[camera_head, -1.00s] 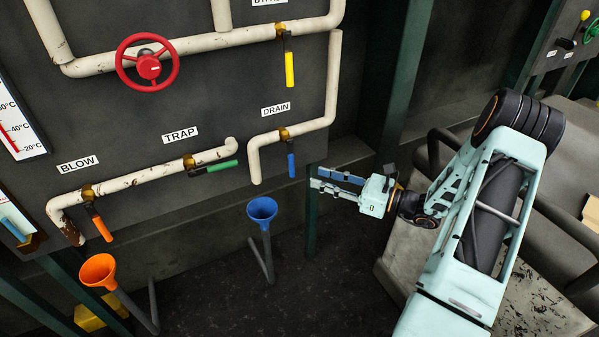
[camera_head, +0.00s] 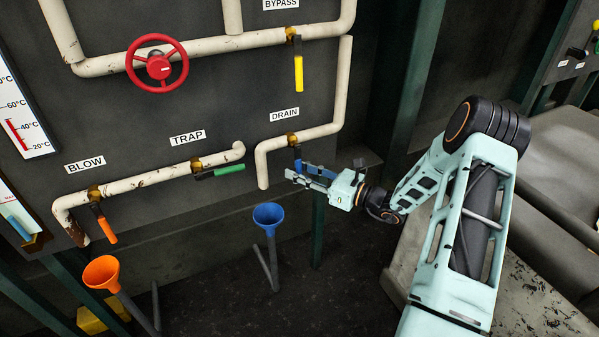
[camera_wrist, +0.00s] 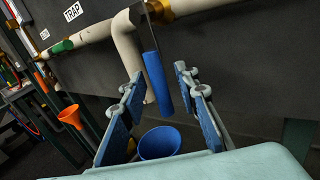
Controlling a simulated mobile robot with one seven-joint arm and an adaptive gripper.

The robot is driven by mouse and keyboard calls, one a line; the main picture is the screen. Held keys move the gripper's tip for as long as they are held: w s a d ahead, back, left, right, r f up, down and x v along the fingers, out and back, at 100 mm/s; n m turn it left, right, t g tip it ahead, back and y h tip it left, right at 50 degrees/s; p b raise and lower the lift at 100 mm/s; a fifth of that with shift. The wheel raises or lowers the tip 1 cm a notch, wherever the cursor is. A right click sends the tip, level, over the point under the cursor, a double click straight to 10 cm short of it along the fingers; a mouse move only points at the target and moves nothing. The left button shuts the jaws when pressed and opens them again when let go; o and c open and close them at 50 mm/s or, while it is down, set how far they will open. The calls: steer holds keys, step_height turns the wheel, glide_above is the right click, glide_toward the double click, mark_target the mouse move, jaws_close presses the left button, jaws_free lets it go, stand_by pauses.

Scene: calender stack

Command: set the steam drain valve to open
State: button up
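The drain valve has a brass body (camera_head: 292,139) on the white pipe under the DRAIN label (camera_head: 284,115). Its blue lever (camera_head: 298,157) hangs down, crosswise to the sloping pipe run. In the wrist view the blue lever (camera_wrist: 157,82) hangs between my two fingers, with gaps seen on both sides. My gripper (camera_head: 304,173) is open, at the lower end of the lever, reaching in from the right. The fingers hide part of the lever in the head view; contact cannot be made out.
A blue funnel (camera_head: 268,215) stands below the drain outlet. The trap valve's green lever (camera_head: 229,168) and blow valve's orange lever (camera_head: 107,230) are to the left. The bypass valve's yellow lever (camera_head: 299,74) and red handwheel (camera_head: 158,66) are above.

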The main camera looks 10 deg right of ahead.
jaws_close()
stand_by(0.3)
steer(key=shift+d, duration=0.1)
steer(key=w+d+r+n+g+h+b, duration=0.1)
steer(key=d+r+n+h+b, duration=0.5)
steer(key=n+h+b, duration=0.4)
steer(key=shift+w+d+r+n+h+b, duration=0.4)
steer(key=shift+r+n+b, duration=0.3)
steer(key=shift+b, duration=0.1)
stand_by(0.6)
stand_by(0.3)
